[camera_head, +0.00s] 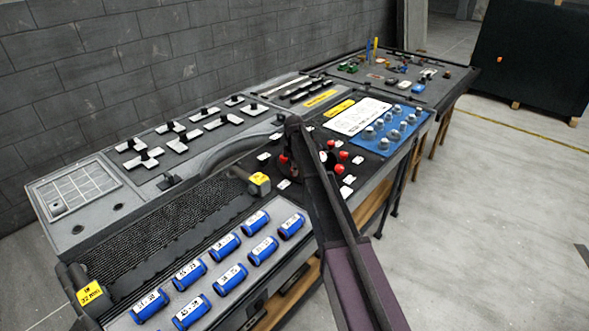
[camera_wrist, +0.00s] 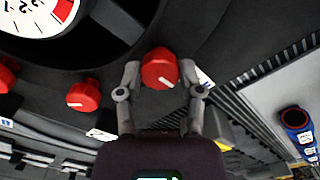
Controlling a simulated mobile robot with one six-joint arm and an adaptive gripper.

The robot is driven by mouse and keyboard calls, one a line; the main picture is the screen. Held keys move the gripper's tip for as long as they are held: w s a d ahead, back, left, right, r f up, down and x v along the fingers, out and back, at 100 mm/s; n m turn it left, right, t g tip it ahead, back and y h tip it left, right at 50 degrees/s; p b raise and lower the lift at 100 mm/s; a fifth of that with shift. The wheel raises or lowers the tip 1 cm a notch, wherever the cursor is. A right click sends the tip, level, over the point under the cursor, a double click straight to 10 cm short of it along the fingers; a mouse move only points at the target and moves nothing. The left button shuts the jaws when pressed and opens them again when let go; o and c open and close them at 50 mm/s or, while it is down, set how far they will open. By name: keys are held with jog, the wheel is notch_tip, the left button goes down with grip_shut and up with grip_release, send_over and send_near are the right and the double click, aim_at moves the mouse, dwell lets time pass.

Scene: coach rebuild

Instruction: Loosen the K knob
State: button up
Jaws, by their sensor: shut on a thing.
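A red knob (camera_wrist: 160,68) with a white pointer line sits between the two fingers of my gripper (camera_wrist: 160,80) in the wrist view. The fingers are shut on its sides. A white label (camera_wrist: 204,79) beside it is partly behind a finger, and I cannot read a K on it. Two more red knobs, one (camera_wrist: 83,94) to the left and one at the left edge (camera_wrist: 6,76), stand free. In the head view my arm hides the held knob, and several red knobs (camera_head: 339,168) show right of the arm on the dark panel.
A round dial (camera_wrist: 40,14) with a white and red face lies at the upper left in the wrist view. A blue plate (camera_head: 392,127) with grey knobs lies to the right.

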jog(key=shift+s, duration=0.1)
jog(key=o, duration=1.2)
jog(key=shift+c, duration=0.2)
jog(key=shift+m, duration=0.5)
